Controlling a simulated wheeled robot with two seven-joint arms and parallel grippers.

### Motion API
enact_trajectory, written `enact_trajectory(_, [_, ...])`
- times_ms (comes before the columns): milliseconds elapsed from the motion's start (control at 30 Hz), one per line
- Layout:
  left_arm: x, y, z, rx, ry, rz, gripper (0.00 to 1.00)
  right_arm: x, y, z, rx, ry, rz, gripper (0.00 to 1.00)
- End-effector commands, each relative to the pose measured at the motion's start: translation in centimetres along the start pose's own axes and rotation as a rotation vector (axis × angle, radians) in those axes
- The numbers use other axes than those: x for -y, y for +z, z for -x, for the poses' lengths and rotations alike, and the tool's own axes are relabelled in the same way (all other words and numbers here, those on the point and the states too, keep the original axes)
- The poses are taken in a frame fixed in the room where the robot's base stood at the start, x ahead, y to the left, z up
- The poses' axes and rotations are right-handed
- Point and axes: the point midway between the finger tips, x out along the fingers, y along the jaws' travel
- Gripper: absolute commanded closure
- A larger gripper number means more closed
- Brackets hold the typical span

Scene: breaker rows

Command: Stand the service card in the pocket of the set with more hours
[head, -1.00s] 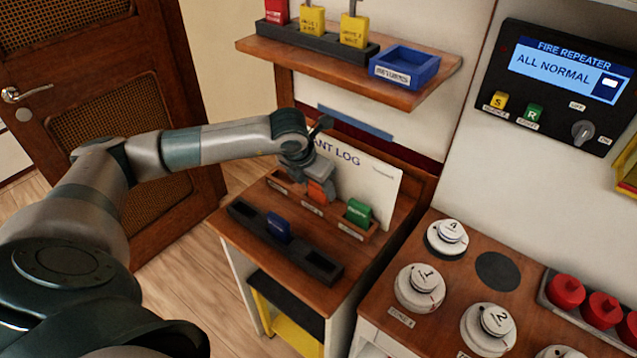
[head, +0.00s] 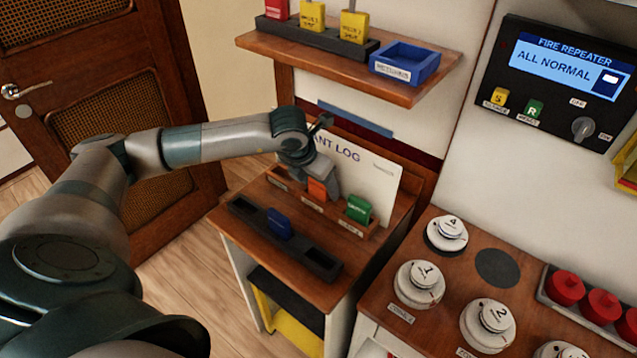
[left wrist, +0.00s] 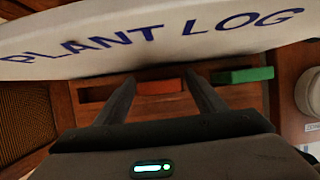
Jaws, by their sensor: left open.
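An orange card (head: 317,189) stands in the middle pocket of a wooden pocket rack (head: 284,187) in front of the plant log board (head: 365,180). A green card (head: 358,209) stands in its right pocket; the left pocket looks empty. A blue card (head: 279,224) stands in the middle of a black holder (head: 312,259) in front; its end slots look empty. I cannot read which card is the service card. My left gripper (head: 317,180) is open just above the orange card. In the left wrist view the fingers flank the orange card (left wrist: 160,87), without visible contact. My right gripper is not in view.
A shelf (head: 420,88) above holds yellow and red tags and a blue tray (head: 405,65). The plant log board rises close behind my left gripper. White numbered dials (head: 419,284) and red knobs (head: 600,307) stand on the right counter. A fire repeater panel (head: 560,85) is on the wall.

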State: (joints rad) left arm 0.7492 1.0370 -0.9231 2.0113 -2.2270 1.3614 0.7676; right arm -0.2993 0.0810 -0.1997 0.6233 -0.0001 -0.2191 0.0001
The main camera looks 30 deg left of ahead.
Motion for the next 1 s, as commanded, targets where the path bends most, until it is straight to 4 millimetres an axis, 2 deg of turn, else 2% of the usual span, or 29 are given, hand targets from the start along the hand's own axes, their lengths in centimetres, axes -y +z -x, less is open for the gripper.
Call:
enact_trajectory(167, [0.0, 0.1, 1.7, 0.004, 0.000, -0.001, 0.36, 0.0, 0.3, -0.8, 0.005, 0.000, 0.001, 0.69])
enact_trajectory(333, [0.0, 0.1, 4.3, 0.005, 0.000, -0.001, 0.36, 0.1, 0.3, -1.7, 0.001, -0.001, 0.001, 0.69])
enact_trajectory(467, [0.0, 0.1, 5.9, 0.003, -0.001, 0.000, 0.36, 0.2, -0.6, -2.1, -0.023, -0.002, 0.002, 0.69])
enact_trajectory(533, [0.0, 0.1, 6.6, 0.004, 0.000, 0.000, 0.36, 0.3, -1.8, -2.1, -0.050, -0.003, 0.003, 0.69])
enact_trajectory(633, [0.0, 0.1, 7.3, 0.003, 0.000, -0.001, 0.36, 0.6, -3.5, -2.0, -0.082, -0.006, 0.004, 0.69])
enact_trajectory(733, [0.0, 0.1, 7.5, 0.002, 0.000, -0.001, 0.36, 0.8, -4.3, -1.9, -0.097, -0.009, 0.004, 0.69])
enact_trajectory(1000, [0.0, 0.1, 7.6, 0.001, 0.000, 0.000, 0.36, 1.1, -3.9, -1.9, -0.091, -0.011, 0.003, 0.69])
